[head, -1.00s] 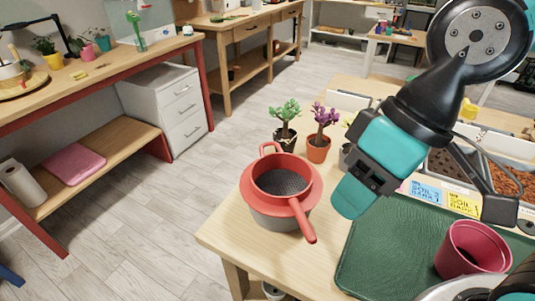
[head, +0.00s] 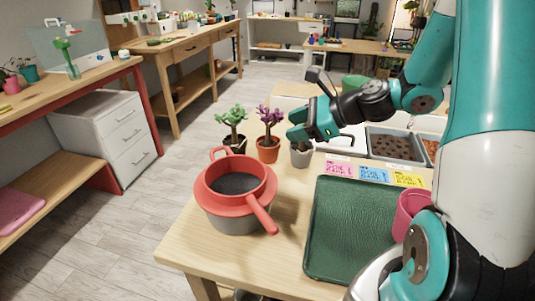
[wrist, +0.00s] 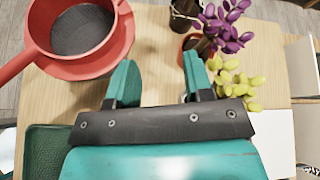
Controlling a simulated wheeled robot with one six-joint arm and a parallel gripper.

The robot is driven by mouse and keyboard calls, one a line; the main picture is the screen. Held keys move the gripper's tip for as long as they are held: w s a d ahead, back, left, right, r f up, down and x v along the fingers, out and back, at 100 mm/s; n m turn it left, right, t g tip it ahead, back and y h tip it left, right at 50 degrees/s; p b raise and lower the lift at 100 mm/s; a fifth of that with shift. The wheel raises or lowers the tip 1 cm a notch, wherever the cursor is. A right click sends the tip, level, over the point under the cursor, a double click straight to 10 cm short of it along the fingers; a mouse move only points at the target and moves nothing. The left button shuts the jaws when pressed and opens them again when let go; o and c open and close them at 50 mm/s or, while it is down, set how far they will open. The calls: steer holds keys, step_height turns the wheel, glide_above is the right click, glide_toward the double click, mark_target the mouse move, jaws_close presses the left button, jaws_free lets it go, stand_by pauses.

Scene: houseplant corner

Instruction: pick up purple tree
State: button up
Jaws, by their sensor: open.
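The purple tree (head: 269,118) has purple leaves on a dark trunk and stands upright in a terracotta pot (head: 268,150) on the wooden table. It also shows in the wrist view (wrist: 225,25), ahead and to the right of the fingers, with its pot partly hidden under the leaves. My gripper (head: 296,132) is just right of the tree in the head view, apart from it. In the wrist view my gripper's two teal fingers (wrist: 160,82) are spread with bare table between them.
A green tree (head: 234,116) in a dark pot stands left of the purple one. A grey pot (head: 301,155) stands below my gripper, and yellow leaves (wrist: 235,85) show beside the right finger. A red sieve (head: 262,210) and green tray (head: 315,245) are nearer.

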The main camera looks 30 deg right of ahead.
mark_target(270, 129)
steer(key=d+f+m+t+h, duration=0.1)
steer(key=d+f+m+t, duration=0.1)
steer(key=d+m, duration=0.45)
steer(key=x, duration=1.1)
steer(key=shift+w+d+r, duration=0.15)
steer(key=shift+w+d, duration=0.1)
steer(key=shift+w, duration=0.4)
steer(key=shift+t+h, duration=0.3)
steer(key=shift+p+x, duration=0.6)
steer(key=shift+x, duration=2.4)
steer(key=c, duration=0.8)
